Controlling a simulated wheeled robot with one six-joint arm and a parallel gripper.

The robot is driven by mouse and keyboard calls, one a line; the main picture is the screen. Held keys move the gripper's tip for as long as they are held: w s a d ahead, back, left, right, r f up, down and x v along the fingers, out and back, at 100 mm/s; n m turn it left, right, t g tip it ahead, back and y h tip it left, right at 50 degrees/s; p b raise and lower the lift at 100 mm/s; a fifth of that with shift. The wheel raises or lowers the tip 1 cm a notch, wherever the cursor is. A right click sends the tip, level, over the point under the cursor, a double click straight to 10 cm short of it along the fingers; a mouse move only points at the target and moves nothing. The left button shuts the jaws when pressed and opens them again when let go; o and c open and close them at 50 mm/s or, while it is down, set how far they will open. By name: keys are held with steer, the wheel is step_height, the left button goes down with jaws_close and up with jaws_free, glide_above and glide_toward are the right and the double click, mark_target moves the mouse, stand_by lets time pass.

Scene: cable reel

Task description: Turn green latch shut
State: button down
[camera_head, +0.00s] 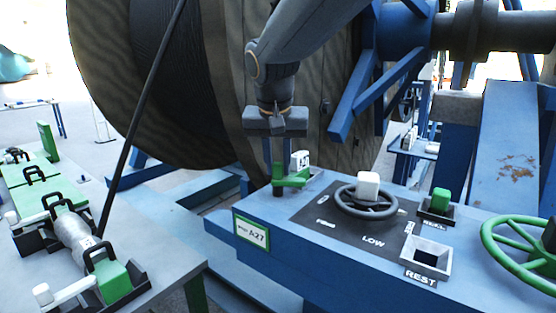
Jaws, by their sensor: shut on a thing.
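The green latch (292,181) sits at the back left corner of the blue console (290,259), beside a small white block (300,160). My gripper (279,164) points down from above and is shut on the green latch. Its fingers hide part of the latch, and I cannot tell its exact turn angle.
A dark handwheel with a white knob (368,186) stands on the console's black panel. A green block (440,200), an empty square REST socket (427,257) and a green handwheel (525,250) lie to the right. The large cable reel (225,80) rises behind. A left bench (165,268) holds clamps.

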steer(key=n+y+p, duration=0.2)
steer(key=n, duration=0.3)
steer(key=shift+r+n, duration=0.1)
steer(key=shift+n, duration=0.2)
steer(key=n+g+y, duration=0.1)
steer(key=n, duration=0.2)
steer(key=shift+w+b, duration=0.1)
steer(key=shift+b, duration=0.2)
steer(key=shift+n+g+y+b, duration=0.4)
steer(key=shift+n+y+b, duration=0.2)
steer(key=shift+n, duration=1)
steer(key=c, duration=1.5)
jaws_free()
steer(key=b+v, duration=0.1)
steer(key=v, duration=0.6)
steer(key=shift+d+r, duration=0.15)
steer(key=shift+r, duration=0.15)
